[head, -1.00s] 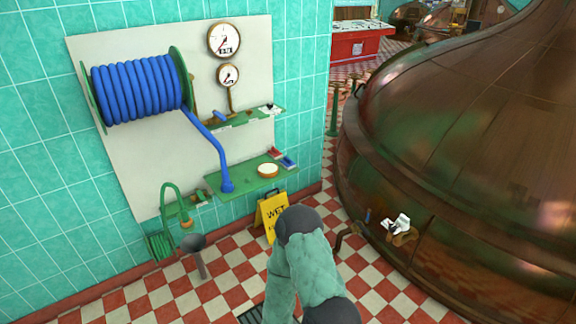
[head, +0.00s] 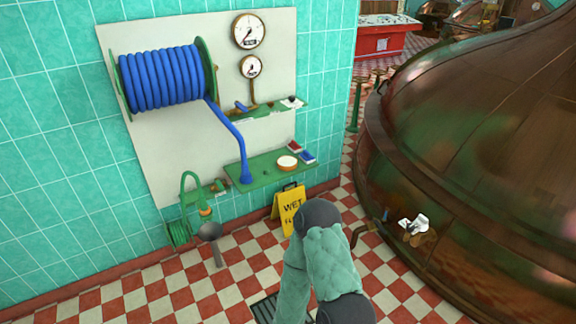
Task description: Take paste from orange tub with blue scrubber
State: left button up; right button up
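A small round tub (head: 287,161), pale on top with an orange-brown side, stands on the lower green shelf (head: 262,172) at the wall. A small blue block (head: 308,157), perhaps the blue scrubber, lies on that shelf just right of the tub, beside a red one (head: 295,146). Another small blue item (head: 241,107) is on the upper shelf; I cannot tell what it is. One of my arms, teal and padded with dark joints, rises from the bottom right of centre.
A blue hose on a reel (head: 162,78) hangs on the wall panel and runs down to the lower shelf. A yellow wet-floor sign (head: 289,210) stands below it. A large copper kettle (head: 480,150) fills the right side. The checkered floor (head: 150,300) at lower left is mostly clear.

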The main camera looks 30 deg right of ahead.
aim_at(306, 157)
jog(key=i+l, duration=0.5)
jog(key=l, duration=0.15)
jog(key=i+l+u, duration=0.1)
jog(key=i+l, duration=0.45)
jog(key=l, duration=0.1)
